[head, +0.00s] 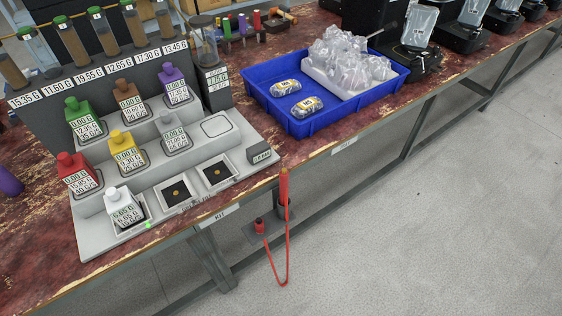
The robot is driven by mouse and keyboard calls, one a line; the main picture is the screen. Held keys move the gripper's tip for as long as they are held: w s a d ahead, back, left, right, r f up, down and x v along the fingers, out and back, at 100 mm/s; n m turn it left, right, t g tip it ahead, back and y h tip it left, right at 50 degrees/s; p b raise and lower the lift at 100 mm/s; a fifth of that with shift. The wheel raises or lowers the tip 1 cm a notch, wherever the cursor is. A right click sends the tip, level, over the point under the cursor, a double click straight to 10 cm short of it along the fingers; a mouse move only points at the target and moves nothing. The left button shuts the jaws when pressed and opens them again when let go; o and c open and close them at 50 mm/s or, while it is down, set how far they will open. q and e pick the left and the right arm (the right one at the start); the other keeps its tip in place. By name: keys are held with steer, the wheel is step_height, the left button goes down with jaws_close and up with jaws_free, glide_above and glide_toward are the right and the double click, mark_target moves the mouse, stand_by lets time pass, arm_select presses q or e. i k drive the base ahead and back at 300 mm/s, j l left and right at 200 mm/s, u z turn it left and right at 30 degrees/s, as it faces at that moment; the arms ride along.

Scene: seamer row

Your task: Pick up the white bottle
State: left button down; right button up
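The white bottle (122,206) stands upright in the front left slot of the grey stepped stand (95,245), near the table's front edge. It has a white cap and a printed label on its front, and a small green light shows beside its base. A similar bottle with a pale grey cap (172,132) stands on the step behind, to the right. Neither of my grippers is in the head view.
Red (76,172), yellow (125,148), green (82,118), brown (128,100) and purple (174,82) bottles stand around it. A blue tray (318,122) with bagged items is to the right. A red cord (286,240) hangs off the front edge.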

mark_target(121, 205)
steer(key=k+j+u, duration=0.1)
steer(key=u, duration=0.25)
steer(key=j+u, duration=0.15)
steer(key=u, duration=0.15)
steer(key=k+j+u, duration=0.1)
steer(key=u, duration=0.25)
steer(key=j, duration=0.1)
